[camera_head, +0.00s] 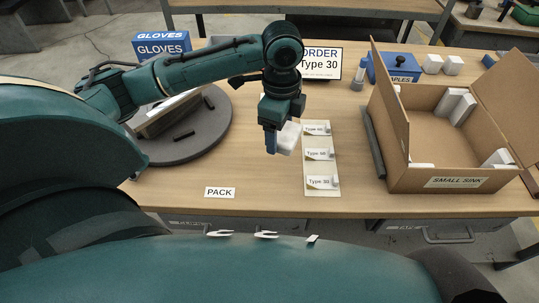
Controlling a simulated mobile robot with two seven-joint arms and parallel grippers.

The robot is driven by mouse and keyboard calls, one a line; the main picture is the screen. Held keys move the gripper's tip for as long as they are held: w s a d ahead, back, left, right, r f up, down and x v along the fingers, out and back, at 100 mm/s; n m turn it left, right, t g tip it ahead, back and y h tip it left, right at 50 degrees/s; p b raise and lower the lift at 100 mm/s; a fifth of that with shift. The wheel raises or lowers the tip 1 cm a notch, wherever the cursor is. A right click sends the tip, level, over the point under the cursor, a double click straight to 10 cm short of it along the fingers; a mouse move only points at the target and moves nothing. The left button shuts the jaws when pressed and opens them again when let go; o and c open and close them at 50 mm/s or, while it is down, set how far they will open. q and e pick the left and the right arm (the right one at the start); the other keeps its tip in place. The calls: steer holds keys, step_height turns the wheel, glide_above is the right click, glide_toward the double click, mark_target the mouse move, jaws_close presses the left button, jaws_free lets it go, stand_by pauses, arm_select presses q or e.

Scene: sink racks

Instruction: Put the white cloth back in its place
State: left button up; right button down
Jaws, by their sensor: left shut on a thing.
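My left gripper (278,136) points down above the middle of the wooden table (255,192). It is shut on a small white item, which I take to be the white cloth (289,137). The cloth hangs at the fingertips, just left of the card with Type labels. The gripper hides part of the cloth, and I cannot tell its full shape. My right gripper is not in view.
The label card (319,162) lies right of the gripper. An open cardboard box (425,148) marked SMALL SINK stands at the right. A grey round turntable (190,137) is at the left. A blue GLOVES box (162,46), an ORDER sign (320,58) and a blue box (398,66) stand behind.

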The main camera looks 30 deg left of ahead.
arm_select(q)
steer(key=a+f+m, duration=0.1)
steer(key=f+m, duration=0.3)
steer(key=w+a+f+m, duration=0.1)
steer(key=f+m, duration=0.3)
steer(key=m, duration=0.1)
steer(key=w+a+f+m+b, duration=0.1)
steer(key=a+f+m, duration=0.1)
steer(key=f+m, duration=0.2)
steer(key=shift+f+m, duration=0.3)
steer(key=shift+f, duration=0.3)
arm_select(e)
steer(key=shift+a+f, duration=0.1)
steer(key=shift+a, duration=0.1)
arm_select(q)
steer(key=shift+s, duration=0.1)
steer(key=shift+f, duration=0.15)
steer(key=o, duration=0.9)
step_height(320, 180, up, 12)
steer(key=shift+r, duration=0.2)
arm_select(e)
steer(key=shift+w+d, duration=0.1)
